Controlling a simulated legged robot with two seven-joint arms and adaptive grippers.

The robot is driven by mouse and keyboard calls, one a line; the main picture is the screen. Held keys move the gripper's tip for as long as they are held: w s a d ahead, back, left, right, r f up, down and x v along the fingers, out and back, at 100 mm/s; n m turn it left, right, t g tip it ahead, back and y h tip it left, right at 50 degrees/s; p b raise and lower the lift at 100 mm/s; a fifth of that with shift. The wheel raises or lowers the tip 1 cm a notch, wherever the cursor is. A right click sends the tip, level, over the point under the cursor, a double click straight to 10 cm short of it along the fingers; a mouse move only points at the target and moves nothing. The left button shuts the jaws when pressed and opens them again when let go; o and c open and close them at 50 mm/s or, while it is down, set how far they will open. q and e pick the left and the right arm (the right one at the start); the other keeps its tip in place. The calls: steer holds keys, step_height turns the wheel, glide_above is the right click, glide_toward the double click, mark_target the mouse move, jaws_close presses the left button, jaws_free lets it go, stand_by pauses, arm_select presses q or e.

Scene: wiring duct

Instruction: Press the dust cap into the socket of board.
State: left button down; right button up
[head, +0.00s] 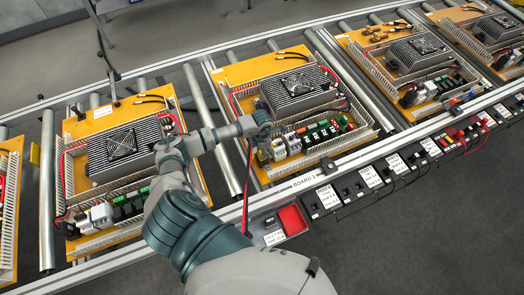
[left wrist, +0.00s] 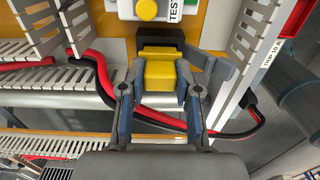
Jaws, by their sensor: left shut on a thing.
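My left gripper (head: 262,157) is over the lower left corner of the middle orange board (head: 225,76), pointing down. In the left wrist view my left gripper (left wrist: 161,88) is shut on a yellow block, the dust cap (left wrist: 160,76). A black block (left wrist: 160,45), which looks like the socket, is directly beyond the cap. The cap overlaps its near face in the picture; I cannot tell how far in it is. The cap is too small to make out in the head view. My right gripper is not in view.
A yellow button (left wrist: 147,9) with a TEST label is just beyond the black block. Slotted white duct walls (left wrist: 250,50) and red and black cables (left wrist: 88,75) run close to the fingers. A red tray (head: 292,219) sits on the front rail. Other boards stand on both sides.

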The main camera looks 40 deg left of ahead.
arm_select(q)
steer(key=shift+f+b, duration=0.9)
steer(key=shift+f, duration=0.25)
steer(key=c, duration=0.7)
jaws_free()
steer(key=shift+c, duration=0.2)
step_height(320, 180, up, 12)
steer(key=shift+w+a+f, duration=0.1)
steer(key=shift+a, duration=0.05)
